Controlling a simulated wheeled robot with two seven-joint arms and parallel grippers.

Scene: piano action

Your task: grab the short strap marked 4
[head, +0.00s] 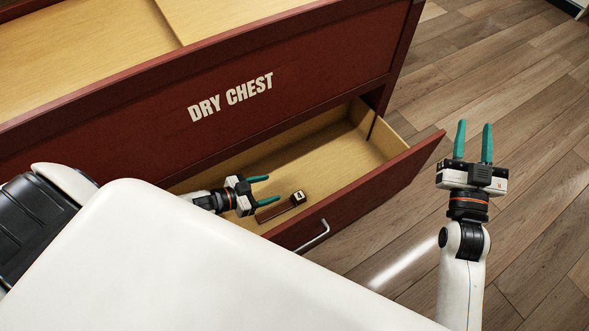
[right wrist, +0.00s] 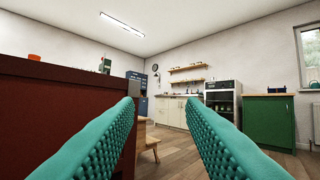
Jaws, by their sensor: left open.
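A small dark brown piece (head: 283,208), a thin strip with a block at one end bearing a pale mark, lies in the open lower drawer in the head view. It looks like the short strap; the mark is too small to read. My left gripper (head: 262,190) is inside the drawer, open, its teal fingers pointing right. My right gripper (head: 473,142) is open and empty over the floor, right of the drawer. Its fingers also show in the right wrist view (right wrist: 166,135).
The red chest lettered DRY CHEST (head: 290,72) has its lower drawer (head: 385,148) pulled out, with a metal handle (head: 313,237) on its front. The drawer's right part is empty. Wooden floor (head: 500,75) is clear at right. A green cabinet (right wrist: 268,118) stands far off.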

